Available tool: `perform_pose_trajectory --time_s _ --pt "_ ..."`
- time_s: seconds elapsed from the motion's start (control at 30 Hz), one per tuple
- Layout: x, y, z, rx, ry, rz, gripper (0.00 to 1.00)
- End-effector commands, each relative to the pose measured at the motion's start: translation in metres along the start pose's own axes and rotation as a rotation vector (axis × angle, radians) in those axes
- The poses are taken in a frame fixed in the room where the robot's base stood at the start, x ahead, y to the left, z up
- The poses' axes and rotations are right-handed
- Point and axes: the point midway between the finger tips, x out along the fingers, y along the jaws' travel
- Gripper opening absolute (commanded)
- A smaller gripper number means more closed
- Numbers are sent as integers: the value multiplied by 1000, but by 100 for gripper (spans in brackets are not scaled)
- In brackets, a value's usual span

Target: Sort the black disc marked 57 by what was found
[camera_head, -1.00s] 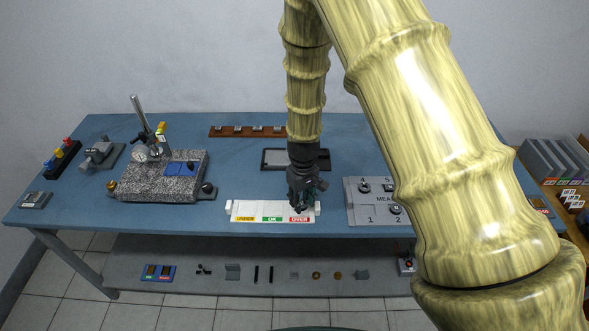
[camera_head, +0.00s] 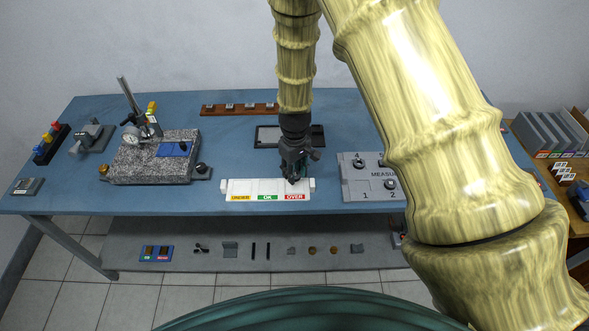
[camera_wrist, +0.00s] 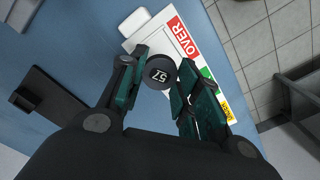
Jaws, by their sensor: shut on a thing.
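The black disc marked 57 (camera_wrist: 159,75) is between the fingertips of my gripper (camera_wrist: 158,82) in the wrist view, its number facing the camera. My gripper is shut on it. In the head view my gripper (camera_head: 293,178) is over the right part of the white sorting tray (camera_head: 222,188), near the red OVER label (camera_head: 294,197). The tray also carries a yellow UNDER label (camera_head: 240,197) and a green OK label (camera_head: 267,197). In the wrist view the red OVER label (camera_wrist: 179,39) is just beyond the disc. The disc itself is hidden by the gripper in the head view.
A grey MEASURE board (camera_head: 350,187) with several round pieces stands right of the tray. A granite plate (camera_head: 125,168) with a dial gauge (camera_head: 131,138) stands at left. A dark frame (camera_head: 262,137) lies behind my gripper. Blue table (camera_head: 235,150) is bare between them.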

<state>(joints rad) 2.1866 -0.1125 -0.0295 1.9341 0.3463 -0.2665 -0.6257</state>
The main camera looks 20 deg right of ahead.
Motion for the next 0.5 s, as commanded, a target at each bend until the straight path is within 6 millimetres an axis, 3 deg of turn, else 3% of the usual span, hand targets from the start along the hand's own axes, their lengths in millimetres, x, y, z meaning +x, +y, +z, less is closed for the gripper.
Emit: perform_pose_trajectory --time_s 0.5 --pt "33 0 0 0 0 0 8"
